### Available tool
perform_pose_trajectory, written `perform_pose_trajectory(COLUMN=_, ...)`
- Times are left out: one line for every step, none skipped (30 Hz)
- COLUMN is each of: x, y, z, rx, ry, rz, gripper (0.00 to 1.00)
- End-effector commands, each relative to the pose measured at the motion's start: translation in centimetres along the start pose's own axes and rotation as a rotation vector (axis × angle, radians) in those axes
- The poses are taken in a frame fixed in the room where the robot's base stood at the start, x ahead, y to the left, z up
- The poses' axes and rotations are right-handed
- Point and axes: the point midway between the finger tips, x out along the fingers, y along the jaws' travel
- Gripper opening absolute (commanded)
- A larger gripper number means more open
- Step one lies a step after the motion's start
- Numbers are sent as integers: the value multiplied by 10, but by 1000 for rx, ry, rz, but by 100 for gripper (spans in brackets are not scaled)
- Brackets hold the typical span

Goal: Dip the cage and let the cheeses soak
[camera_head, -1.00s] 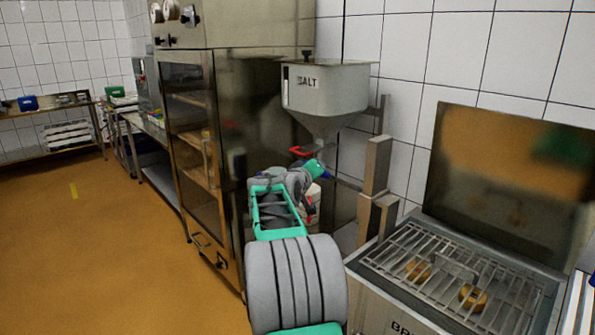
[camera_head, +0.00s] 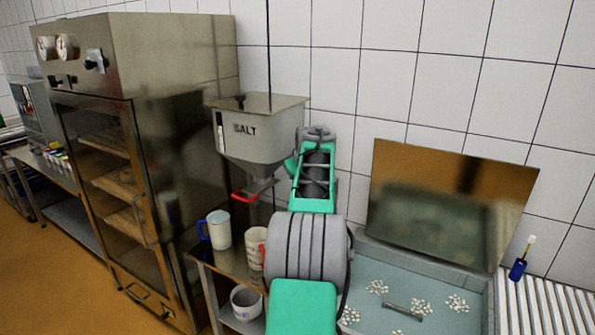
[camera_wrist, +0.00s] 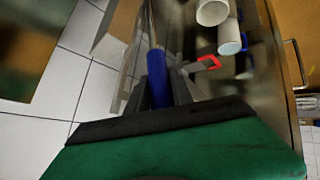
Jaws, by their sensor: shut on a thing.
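My gripper (camera_wrist: 159,90) is shut on a blue handle (camera_wrist: 158,72) with a thin rod running from it, seen in the wrist view. In the head view my arm hides the handle and the fingers. The brine basin (camera_head: 362,262) is at the lower right, filled with grey-blue liquid. A grey bar (camera_head: 403,309), which looks like the cage's handle, shows at the liquid's surface among several patches of white bubbles. The cage's grid and the cheeses cannot be seen.
A salt hopper (camera_head: 262,135) with a red handle hangs left of my arm. Below it, a shelf holds a blue-handled jug (camera_head: 219,230), a second jug (camera_head: 256,238) and a pot (camera_head: 246,300). A steel cabinet (camera_head: 185,130) stands left. A ribbed draining surface (camera_head: 550,305) lies right of the basin.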

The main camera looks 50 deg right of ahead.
Motion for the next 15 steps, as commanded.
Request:
perform_pose_trajectory(x=-1, y=4, z=-3, rx=5, ry=2, rz=2, gripper=0)
perform_pose_trajectory(x=-1, y=4, z=-3, rx=6, ry=1, rz=-1, gripper=0)
perform_pose_trajectory(x=-1, y=3, z=-4, rx=6, ry=1, rz=-4, gripper=0)
perform_pose_trajectory(x=-1, y=3, z=-4, rx=6, ry=0, rz=-5, gripper=0)
perform_pose_trajectory(x=-1, y=3, z=-4, rx=6, ry=0, rz=-5, gripper=0)
perform_pose_trajectory(x=-1, y=3, z=-4, rx=6, ry=0, rz=-5, gripper=0)
perform_pose_trajectory(x=-1, y=3, z=-4, rx=7, ry=1, rz=-5, gripper=0)
perform_pose_trajectory(x=-1, y=3, z=-4, rx=7, ry=1, rz=-5, gripper=0)
perform_pose_trajectory(x=-1, y=3, z=-5, rx=7, ry=2, rz=-4, gripper=0)
perform_pose_trajectory(x=-1, y=3, z=-5, rx=7, ry=2, rz=-4, gripper=0)
perform_pose_trajectory(x=-1, y=3, z=-5, rx=7, ry=3, rz=-4, gripper=0)
perform_pose_trajectory(x=-1, y=3, z=-5, rx=8, ry=3, rz=-3, gripper=0)
perform_pose_trajectory(x=-1, y=3, z=-5, rx=8, ry=3, rz=-3, gripper=0)
perform_pose_trajectory(x=-1, y=3, z=-5, rx=8, ry=4, rz=-2, gripper=28)
perform_pose_trajectory(x=-1, y=4, z=-5, rx=8, ry=4, rz=-2, gripper=31)
